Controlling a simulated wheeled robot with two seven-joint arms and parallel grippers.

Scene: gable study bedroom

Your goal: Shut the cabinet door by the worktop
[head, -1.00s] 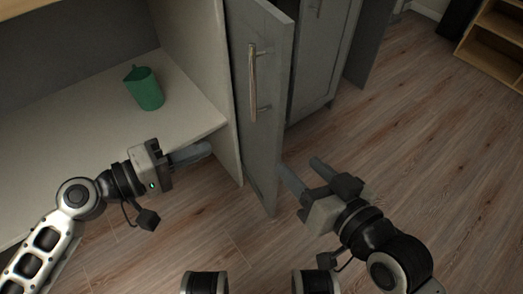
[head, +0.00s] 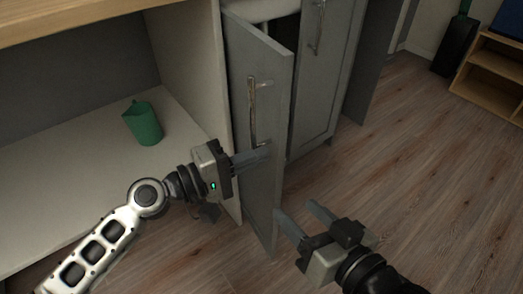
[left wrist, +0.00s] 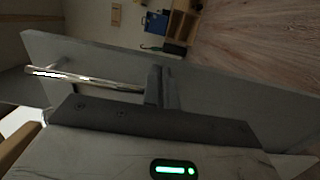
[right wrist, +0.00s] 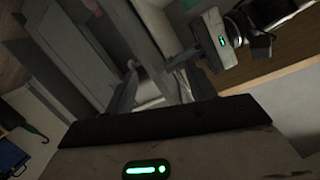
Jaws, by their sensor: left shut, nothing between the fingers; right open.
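The grey cabinet door (head: 258,100) stands ajar beside the worktop, with a dark gap behind its far right edge. Its bar handle (head: 252,115) is on the face toward me, and it also shows in the left wrist view (left wrist: 90,79). My left gripper (head: 266,154) is shut and empty, its fingertips at the door face just below the handle's lower end; I cannot tell whether they touch. My right gripper (head: 296,211) is open and empty, low by the door's bottom right corner.
A green pitcher-like cup (head: 143,123) stands on the pale worktop (head: 60,185) at left. Another grey cabinet door (head: 322,75) is behind the ajar one. A wooden shelf (head: 487,75) is far right. The wooden floor (head: 420,180) at right is clear.

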